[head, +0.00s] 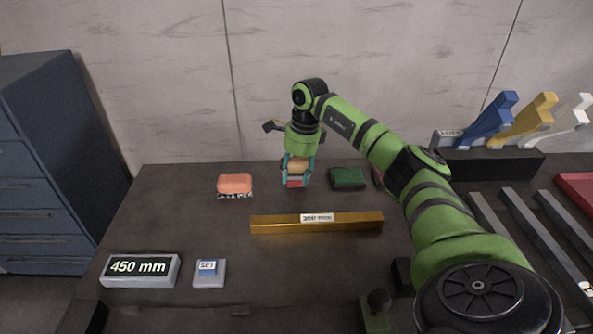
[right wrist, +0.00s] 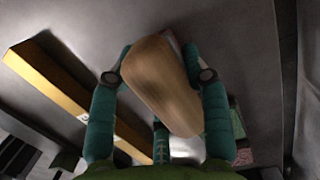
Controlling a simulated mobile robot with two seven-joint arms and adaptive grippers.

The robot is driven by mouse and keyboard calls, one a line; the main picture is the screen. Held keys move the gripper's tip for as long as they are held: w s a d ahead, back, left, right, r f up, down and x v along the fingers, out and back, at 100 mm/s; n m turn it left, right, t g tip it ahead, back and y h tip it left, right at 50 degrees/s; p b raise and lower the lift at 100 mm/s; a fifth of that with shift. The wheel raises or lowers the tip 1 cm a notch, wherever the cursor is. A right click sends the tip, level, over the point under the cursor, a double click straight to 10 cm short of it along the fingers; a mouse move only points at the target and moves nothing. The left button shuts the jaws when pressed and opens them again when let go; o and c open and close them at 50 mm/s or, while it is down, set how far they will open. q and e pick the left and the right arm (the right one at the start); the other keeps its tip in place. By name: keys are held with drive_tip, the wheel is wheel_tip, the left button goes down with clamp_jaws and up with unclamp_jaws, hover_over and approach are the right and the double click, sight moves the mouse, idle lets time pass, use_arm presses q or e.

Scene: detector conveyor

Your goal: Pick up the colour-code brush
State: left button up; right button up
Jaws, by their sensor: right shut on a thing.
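The brush has a tan wooden body (head: 298,166), and a red part shows low between the fingers. My right gripper (head: 297,175) points down at the back of the table, its teal fingers on either side of the brush. In the right wrist view the wooden body (right wrist: 163,85) fills the space between the fingertips of my right gripper (right wrist: 158,77), which is shut on it. The bristle side is mostly hidden there. Whether the brush touches the table is unclear. My left gripper is not in view.
An orange block (head: 235,184) lies left of the gripper and a green one (head: 348,178) right. A gold bar (head: 275,223) with a label lies in front. A "450 mm" sign (head: 140,285) and SET block (head: 209,279) stand front left. Coloured levers (head: 525,122) stand back right.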

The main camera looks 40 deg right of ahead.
sight(295, 160)
drive_tip(key=shift+r, duration=0.45)
wheel_tip(295, 160, up, 3)
drive_tip(key=shift+w+f+b, duration=0.1)
drive_tip(key=shift+f+b, duration=0.1)
drive_tip(key=shift+b, duration=0.15)
drive_tip(key=s+d+r, duration=0.1)
drive_tip(key=s+r, duration=0.1)
drive_tip(key=s, duration=0.1)
drive_tip(key=s+d+r+b, duration=0.1)
drive_tip(key=s+r, duration=0.2)
drive_tip(key=s, duration=0.1)
drive_tip(key=s+d+r+b, duration=0.1)
drive_tip(key=s+r, duration=0.1)
drive_tip(key=s, duration=0.2)
drive_tip(key=shift+s+d+r, duration=0.15)
drive_tip(key=shift+d+r, duration=0.1)
drive_tip(key=shift+d, duration=0.15)
